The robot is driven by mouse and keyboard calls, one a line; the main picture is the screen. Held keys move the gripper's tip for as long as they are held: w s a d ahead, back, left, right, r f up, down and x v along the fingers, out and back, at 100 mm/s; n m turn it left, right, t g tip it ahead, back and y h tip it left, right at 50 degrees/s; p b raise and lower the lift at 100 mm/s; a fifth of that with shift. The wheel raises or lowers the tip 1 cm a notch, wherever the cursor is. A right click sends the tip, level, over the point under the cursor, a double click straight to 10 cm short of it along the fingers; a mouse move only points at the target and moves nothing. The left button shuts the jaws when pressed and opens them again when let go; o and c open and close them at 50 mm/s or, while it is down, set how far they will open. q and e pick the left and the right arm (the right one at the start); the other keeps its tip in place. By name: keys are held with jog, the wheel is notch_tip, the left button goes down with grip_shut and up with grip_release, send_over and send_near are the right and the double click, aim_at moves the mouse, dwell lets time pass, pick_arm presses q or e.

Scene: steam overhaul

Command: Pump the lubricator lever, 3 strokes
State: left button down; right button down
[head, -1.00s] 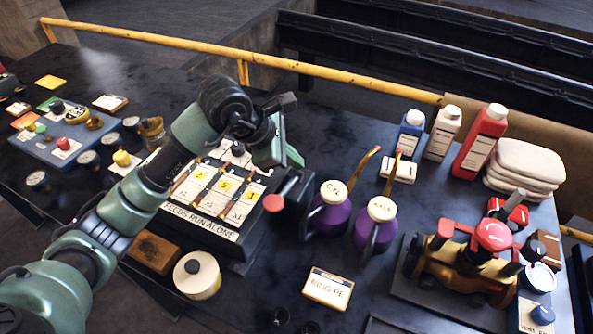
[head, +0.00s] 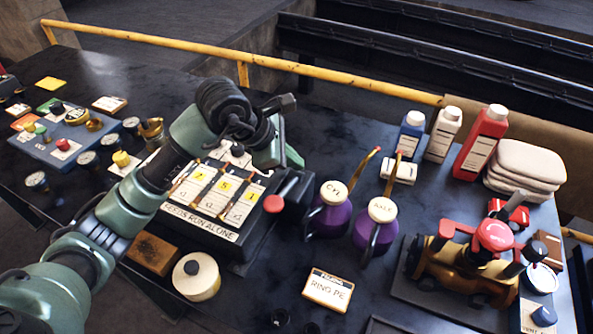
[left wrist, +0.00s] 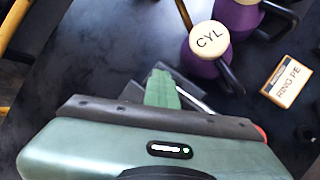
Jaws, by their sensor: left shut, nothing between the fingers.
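The lubricator (head: 208,222) is a dark box with a white panel of yellow-numbered windows and a strip reading "FEEDS RUN ALONE". Its lever (head: 289,187) sticks out on the right side and ends in a red knob (head: 273,203). My left gripper (head: 292,156) is shut and empty, just above and behind the lever; I cannot tell whether it touches it. In the left wrist view, the green fingertips (left wrist: 162,90) are together beside the pale lever rod (left wrist: 194,97). The red knob (left wrist: 260,132) is mostly hidden there by my gripper body. My right gripper is not in view.
Two purple oil cans, CYL (head: 329,215) and another (head: 375,228), stand close right of the lever. A RING PE card (head: 328,290) lies in front. A brass valve assembly (head: 465,262), bottles (head: 480,143) and folded cloths (head: 525,170) are at right. A yellow rail (head: 330,77) runs behind.

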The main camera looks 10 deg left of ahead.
pick_arm(q)
jog(key=shift+s+f+g, duration=0.15)
jog(key=shift+s+f, duration=0.15)
jog(key=shift+f, duration=0.3)
jog(key=shift+s+f+g, duration=0.15)
jog(key=shift+s+f, duration=0.1)
jog(key=shift+f, duration=0.35)
jog(key=shift+w+r, duration=0.3)
jog(key=shift+r, duration=0.2)
jog(key=r+p, duration=0.1)
jog(key=w+r, duration=0.1)
jog(key=r, duration=0.1)
jog(key=r+p, duration=0.1)
jog(key=shift+w+r+p, duration=0.15)
jog(key=shift+w+p, duration=0.15)
jog(key=shift+w, duration=0.05)
jog(key=shift+r, duration=0.5)
jog(key=shift+w+d, duration=0.1)
jog(key=shift+w, duration=0.05)
jog(key=shift+r, duration=0.1)
